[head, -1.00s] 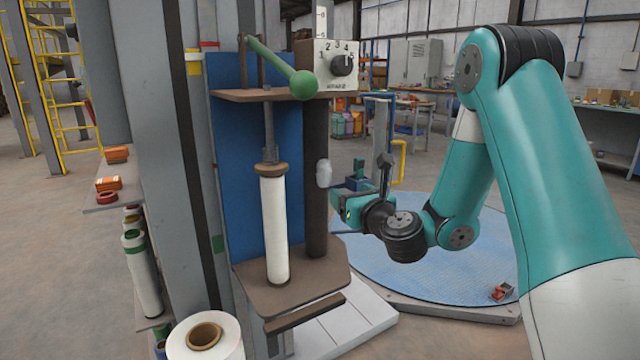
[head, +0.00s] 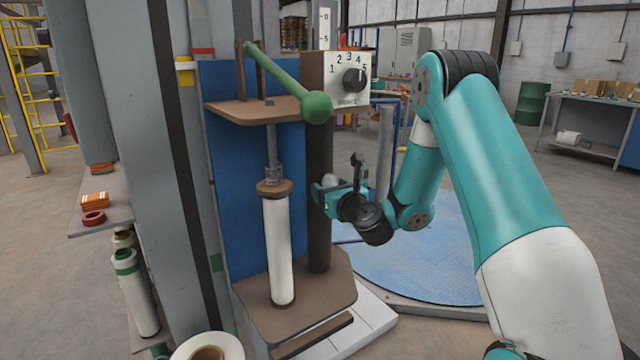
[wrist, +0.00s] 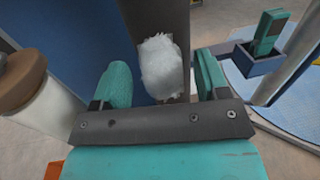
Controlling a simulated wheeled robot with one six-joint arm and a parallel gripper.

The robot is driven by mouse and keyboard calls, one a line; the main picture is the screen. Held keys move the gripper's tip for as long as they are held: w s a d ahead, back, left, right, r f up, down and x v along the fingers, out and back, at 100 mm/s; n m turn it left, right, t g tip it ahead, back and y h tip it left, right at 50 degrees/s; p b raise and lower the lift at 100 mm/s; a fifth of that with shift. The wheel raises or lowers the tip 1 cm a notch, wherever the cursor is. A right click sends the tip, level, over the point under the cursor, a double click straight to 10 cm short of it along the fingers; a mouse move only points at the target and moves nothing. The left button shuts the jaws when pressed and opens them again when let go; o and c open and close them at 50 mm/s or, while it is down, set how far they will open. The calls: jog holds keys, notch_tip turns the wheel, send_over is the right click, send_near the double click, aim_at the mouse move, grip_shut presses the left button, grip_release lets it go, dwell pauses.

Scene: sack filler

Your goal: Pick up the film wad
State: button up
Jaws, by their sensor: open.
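The film wad is a crumpled white lump (wrist: 160,66) on the face of the dark brown post. In the wrist view it shows between my two teal fingers, touching neither. My gripper (wrist: 163,82) is open, with a finger on each side of the wad. In the head view my gripper (head: 338,190) is at the post's right side, and only a small pale part of the wad (head: 329,180) shows behind it. I cannot tell how deep the wad is between the fingers.
A white film roll (head: 278,250) stands on the brown lower plate left of the post. A green-knobbed lever (head: 316,107) and a numbered dial box (head: 350,80) are above my gripper. The blue turntable (head: 420,255) lies to the right. A blue panel (head: 235,160) stands behind the roll.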

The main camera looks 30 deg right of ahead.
jog(key=shift+w+d, duration=0.2)
jog(key=shift+w, duration=0.1)
jog(key=shift+d, duration=0.1)
jog(key=shift+a, duration=0.2)
jog(key=c, duration=1)
jog(key=shift+r, duration=0.15)
